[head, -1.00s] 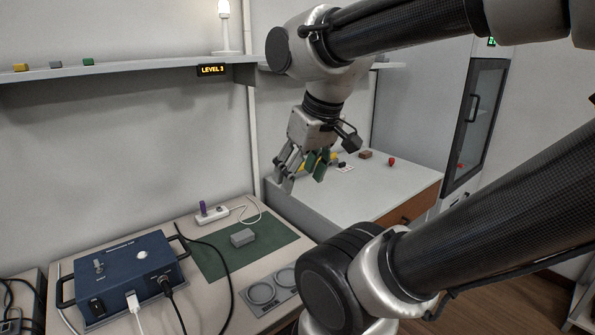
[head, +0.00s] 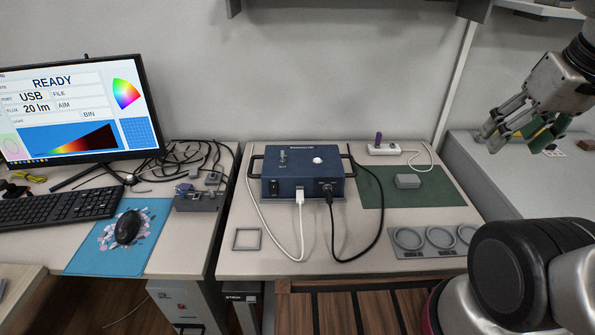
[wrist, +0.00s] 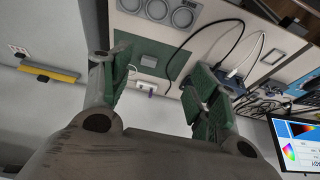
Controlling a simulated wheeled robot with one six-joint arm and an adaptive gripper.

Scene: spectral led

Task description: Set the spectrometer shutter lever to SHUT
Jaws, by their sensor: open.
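The spectrometer (head: 302,178) is a dark blue box with black side handles, standing on the middle bench in the head view. A small metal lever (head: 283,156) stands up on its top at the left, with a label below it that is too small to read. A white round port (head: 318,160) is on its top right. My gripper (head: 503,140) is open and empty, high at the right, well apart from the spectrometer. In the wrist view my open gripper (wrist: 158,88) shows green finger pads, with part of the spectrometer (wrist: 230,80) behind the right finger.
A monitor (head: 78,108) reading READY stands at the left. A white cable (head: 299,225) and a black cable (head: 335,235) run from the spectrometer's front. A green mat (head: 440,187) with a grey block (head: 408,181) and a ring holder (head: 432,241) lie right of it.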

